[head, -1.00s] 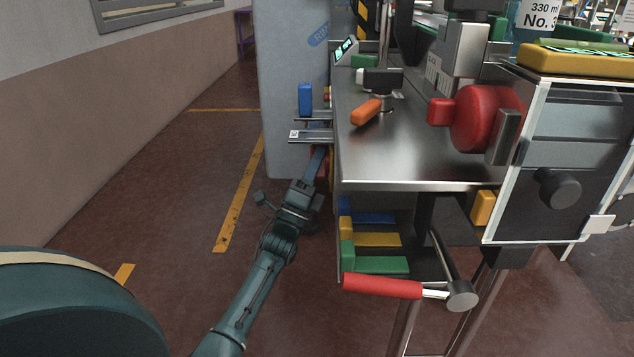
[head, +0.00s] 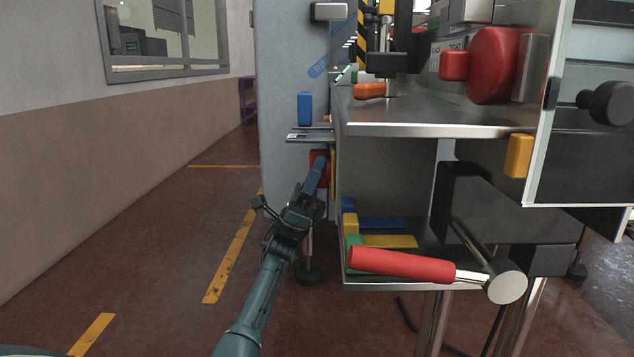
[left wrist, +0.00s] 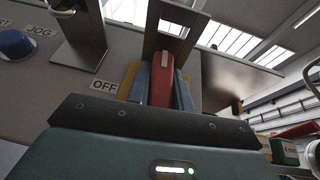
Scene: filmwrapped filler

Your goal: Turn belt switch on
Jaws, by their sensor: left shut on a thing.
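In the left wrist view a red switch handle (left wrist: 161,88) stands between my left gripper's two blue fingers, beside a label reading OFF (left wrist: 103,86). My left gripper (left wrist: 161,80) is shut on this red handle. A yellow part shows behind the fingers. In the head view the red switch (head: 319,162) is on the left side of the machine, below a small metal shelf, and partly hidden by my left gripper (head: 316,172). Whether the switch has turned cannot be told. My right gripper is not in view.
A blue button (left wrist: 15,45) near a JOG label is at the left in the wrist view. A steel table (head: 430,128) and a lower shelf with a red-gripped crank handle (head: 402,265) are right of my arm. The floor to the left is clear.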

